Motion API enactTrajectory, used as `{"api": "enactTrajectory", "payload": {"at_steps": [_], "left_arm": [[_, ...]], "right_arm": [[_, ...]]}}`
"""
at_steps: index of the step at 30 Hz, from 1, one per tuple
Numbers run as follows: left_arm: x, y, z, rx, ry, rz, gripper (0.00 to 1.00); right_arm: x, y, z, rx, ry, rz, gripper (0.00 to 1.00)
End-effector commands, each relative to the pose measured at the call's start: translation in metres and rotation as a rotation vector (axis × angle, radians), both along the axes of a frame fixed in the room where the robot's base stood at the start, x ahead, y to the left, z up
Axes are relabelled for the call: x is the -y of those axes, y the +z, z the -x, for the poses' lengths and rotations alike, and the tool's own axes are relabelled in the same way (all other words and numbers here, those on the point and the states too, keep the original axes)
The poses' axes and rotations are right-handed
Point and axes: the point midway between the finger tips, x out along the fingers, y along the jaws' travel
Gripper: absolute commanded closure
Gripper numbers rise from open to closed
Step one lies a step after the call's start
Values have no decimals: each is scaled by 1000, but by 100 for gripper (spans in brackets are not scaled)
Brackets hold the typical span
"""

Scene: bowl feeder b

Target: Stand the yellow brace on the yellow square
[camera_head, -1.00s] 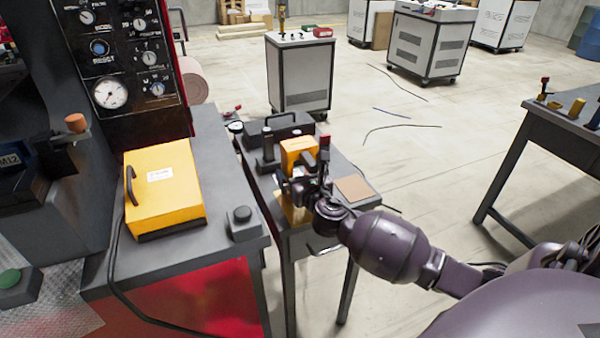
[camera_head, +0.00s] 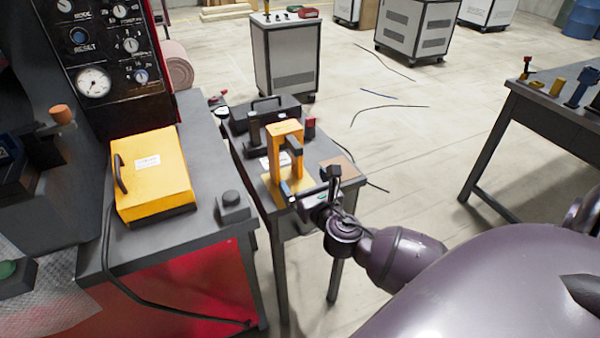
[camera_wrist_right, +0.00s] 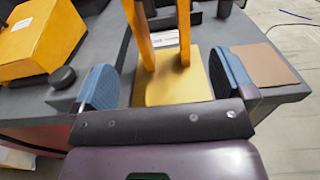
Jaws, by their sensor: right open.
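The yellow brace (camera_head: 287,132) is an arch-like orange-yellow frame. It stands upright on the small dark table, its two legs pointing down. In the right wrist view the legs (camera_wrist_right: 141,35) come down at the far part of the yellow square (camera_wrist_right: 178,88), and they look to rest on it. The square (camera_head: 300,186) also shows in the head view, partly hidden by the brace and my gripper. My right gripper (camera_head: 309,190) is open and empty on the near side of the brace, its blue fingertips (camera_wrist_right: 165,82) wide apart. My left gripper is out of view.
A brown square (camera_head: 341,168) lies right of the yellow one. A black handled case (camera_head: 266,112) stands behind the brace. At left, a red-fronted bench bears a yellow box (camera_head: 152,178) and a dark knob block (camera_head: 233,207). Open floor lies right of the small table.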

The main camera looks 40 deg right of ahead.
Motion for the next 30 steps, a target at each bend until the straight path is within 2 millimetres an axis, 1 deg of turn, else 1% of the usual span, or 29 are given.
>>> {"api": "enactTrajectory", "payload": {"at_steps": [2,5,8,11,12,14,15,17,18,20,21,24,27,30], "left_arm": [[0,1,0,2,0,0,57],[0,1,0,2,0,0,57],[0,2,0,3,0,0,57],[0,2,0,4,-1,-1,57],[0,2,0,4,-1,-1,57],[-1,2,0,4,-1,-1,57],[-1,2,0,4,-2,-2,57],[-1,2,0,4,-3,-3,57],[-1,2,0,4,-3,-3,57],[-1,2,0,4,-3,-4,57],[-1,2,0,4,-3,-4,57],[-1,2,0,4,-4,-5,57],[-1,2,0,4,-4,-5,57],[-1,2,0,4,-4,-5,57]], "right_arm": [[-1,-1,5,-2,-1,-8,0],[-3,-10,12,-14,-3,-90,0],[-7,-32,27,-41,-16,-303,0],[-15,-61,50,-69,-53,-626,0],[-19,-73,60,-79,-77,-771,0],[-26,-89,76,-86,-121,-986,0],[-30,-100,87,-87,-156,-1130,0],[-37,-113,103,-82,-215,-1342,0],[-42,-121,114,-74,-260,-1481,0],[-49,-132,130,-55,-333,-1689,0],[-54,-139,141,-37,-388,-1828,0],[-66,-152,166,28,-531,-2156,0],[-76,-160,187,110,-669,-2433,0],[-82,-165,202,191,-779,-2636,0]]}}
